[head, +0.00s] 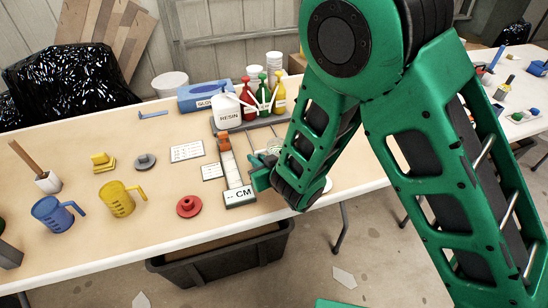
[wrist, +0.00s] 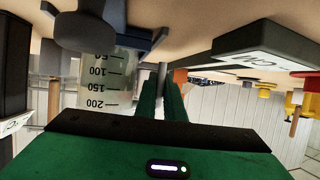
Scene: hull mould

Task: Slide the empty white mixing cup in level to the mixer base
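The white mixing cup (wrist: 105,80) is translucent, with black marks from 50 to 200. It stands left of my fingers in the wrist view, which sees the bench upside down. My gripper (wrist: 163,95) has its two green fingers close together around a thin upright bar beside the cup, which looks like its handle. A dark grey-blue part (wrist: 95,30), seemingly the mixer base, overlaps the cup's bench-side end; whether they touch I cannot tell. In the head view my gripper (head: 262,178) is low over the bench, and my arm hides much of this area.
A box labelled CM (head: 240,195) stands close to my gripper. Behind are a resin jug (head: 227,110) and coloured bottles (head: 279,93). A red disc (head: 188,206), yellow jug (head: 118,199) and blue jug (head: 55,214) stand left.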

